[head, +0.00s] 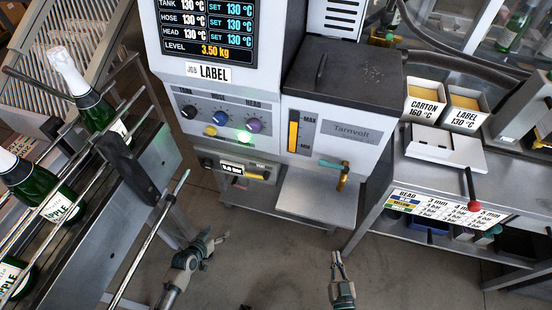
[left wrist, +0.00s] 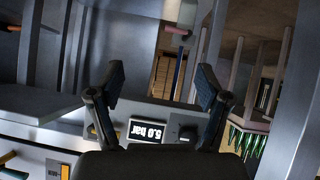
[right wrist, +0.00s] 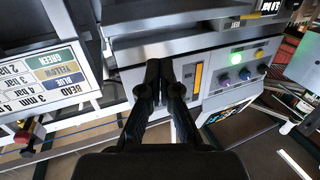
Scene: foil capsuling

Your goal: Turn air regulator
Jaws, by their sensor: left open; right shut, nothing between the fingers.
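The air regulator panel sits low on the front of the labelling machine. It has a small display (head: 232,168), a black knob (head: 207,162) at its left and a brass fitting (head: 257,177) at its right. In the left wrist view the display (left wrist: 147,132) appears upside down and reads 5.0 bar, with the black knob (left wrist: 187,133) beside it. My left gripper (head: 213,247) is open and empty, below and apart from the panel; its fingers (left wrist: 160,82) frame the panel area in the left wrist view. My right gripper (head: 336,253) is shut and empty, away to the right.
Above the panel are several knobs and a lit green button (head: 244,137). A metal shelf (head: 310,195) juts out right of the panel. A rack with bottles (head: 95,110) stands left. A bead chart (head: 445,208) hangs on the right bench (head: 440,172). The floor between is clear.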

